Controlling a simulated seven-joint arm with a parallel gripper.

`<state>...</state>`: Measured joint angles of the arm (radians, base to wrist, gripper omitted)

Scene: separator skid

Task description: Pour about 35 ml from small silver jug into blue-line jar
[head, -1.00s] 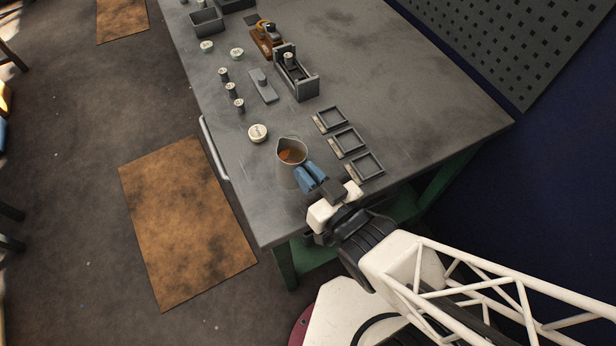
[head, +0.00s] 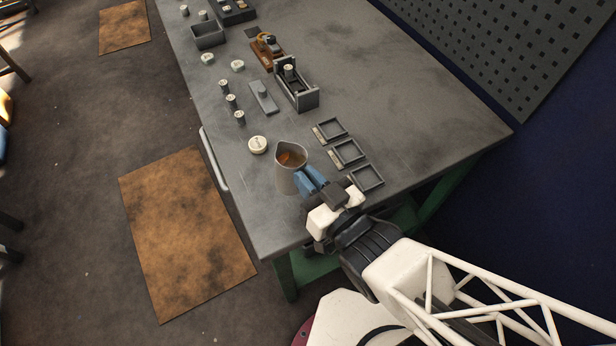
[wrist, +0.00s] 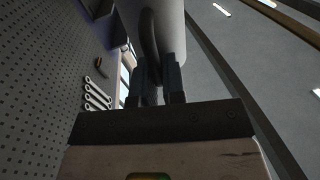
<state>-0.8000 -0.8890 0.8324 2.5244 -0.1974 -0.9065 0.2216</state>
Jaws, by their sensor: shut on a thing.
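The small silver jug (head: 287,180) is near the front end of the workbench in the head view, looking upright, with orange-brown liquid inside. My gripper (head: 309,182) is shut on its handle from the right. In the wrist view the jug's grey wall (wrist: 172,25) and curved handle (wrist: 150,40) show between my gripper's dark fingers (wrist: 159,80). I cannot tell whether the jug's base touches the bench. A round, pale-topped container (head: 258,145) stands just behind and left of the jug. I see no blue line on any container, so I cannot tell which is the blue-line jar.
Several small square trays (head: 347,152) lie right of the jug. Several small capped cylinders (head: 231,101), a grey block (head: 263,97), an open-topped holder (head: 296,88) and a grey bin (head: 208,36) stand further back. The bench's right middle (head: 400,110) is clear.

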